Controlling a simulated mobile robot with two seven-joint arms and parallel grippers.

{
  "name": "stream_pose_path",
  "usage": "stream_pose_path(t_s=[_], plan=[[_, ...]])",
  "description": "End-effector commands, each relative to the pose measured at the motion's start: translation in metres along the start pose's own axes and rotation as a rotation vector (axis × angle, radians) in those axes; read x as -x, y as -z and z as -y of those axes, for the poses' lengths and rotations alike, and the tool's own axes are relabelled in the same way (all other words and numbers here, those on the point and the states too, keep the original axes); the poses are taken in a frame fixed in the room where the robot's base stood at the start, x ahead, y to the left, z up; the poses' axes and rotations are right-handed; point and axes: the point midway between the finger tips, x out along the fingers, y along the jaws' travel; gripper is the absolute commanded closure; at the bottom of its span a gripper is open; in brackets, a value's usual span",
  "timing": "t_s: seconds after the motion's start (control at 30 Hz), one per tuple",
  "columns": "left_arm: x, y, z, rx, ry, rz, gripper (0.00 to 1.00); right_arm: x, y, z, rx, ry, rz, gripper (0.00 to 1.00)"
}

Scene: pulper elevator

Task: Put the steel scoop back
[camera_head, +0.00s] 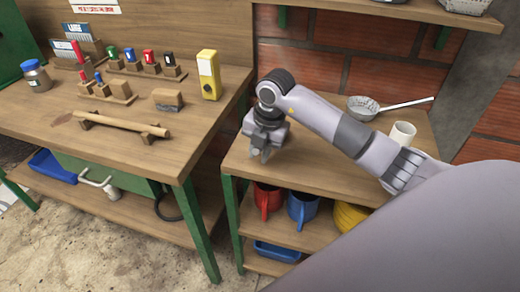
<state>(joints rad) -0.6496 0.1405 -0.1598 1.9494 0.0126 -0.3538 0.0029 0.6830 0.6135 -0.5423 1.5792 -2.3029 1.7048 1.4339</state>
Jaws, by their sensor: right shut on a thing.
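A steel scoop (364,107) with a round, speckled bowl lies on the wooden top of the right-hand stand (320,166), behind my right arm. Its long handle points to the right. My right gripper (260,153) points down over the left part of that top, well to the left of the scoop and apart from it. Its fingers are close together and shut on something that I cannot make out. My left gripper is out of view.
A white cup (402,134) stands near my right forearm. The left workbench (60,140) holds a yellow device (208,75), a wooden rod on rests (122,124) and a jar (36,76).

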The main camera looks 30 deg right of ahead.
Motion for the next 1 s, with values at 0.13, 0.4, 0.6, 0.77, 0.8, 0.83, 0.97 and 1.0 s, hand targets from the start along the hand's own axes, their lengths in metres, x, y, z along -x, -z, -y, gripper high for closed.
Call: stream_pose_path(t_s=[0.13, 0.4, 0.6, 0.77, 0.8, 0.83, 0.97, 1.0], plan=[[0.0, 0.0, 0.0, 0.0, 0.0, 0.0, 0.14, 0.001, -0.001, -0.001, 0.0, -0.003, 0.002, 1.0], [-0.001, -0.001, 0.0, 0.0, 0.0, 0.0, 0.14, -0.002, 0.0, 0.0, 0.0, -0.001, 0.001, 0.51], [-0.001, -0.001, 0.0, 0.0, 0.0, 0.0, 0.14, -0.002, 0.0, 0.0, 0.0, -0.001, 0.001, 0.51], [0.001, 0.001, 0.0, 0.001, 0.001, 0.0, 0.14, 0.004, -0.001, -0.001, 0.0, -0.002, 0.002, 0.51], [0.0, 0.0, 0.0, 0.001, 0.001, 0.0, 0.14, 0.008, -0.001, -0.001, 0.0, -0.004, 0.003, 0.51], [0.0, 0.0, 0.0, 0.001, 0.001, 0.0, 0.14, 0.012, -0.001, -0.002, 0.0, -0.005, 0.004, 0.51], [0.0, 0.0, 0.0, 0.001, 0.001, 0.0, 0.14, 0.037, -0.001, -0.001, 0.001, -0.005, 0.006, 0.51], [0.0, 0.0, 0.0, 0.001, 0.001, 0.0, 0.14, 0.046, -0.002, -0.002, 0.001, -0.007, 0.005, 0.51]])
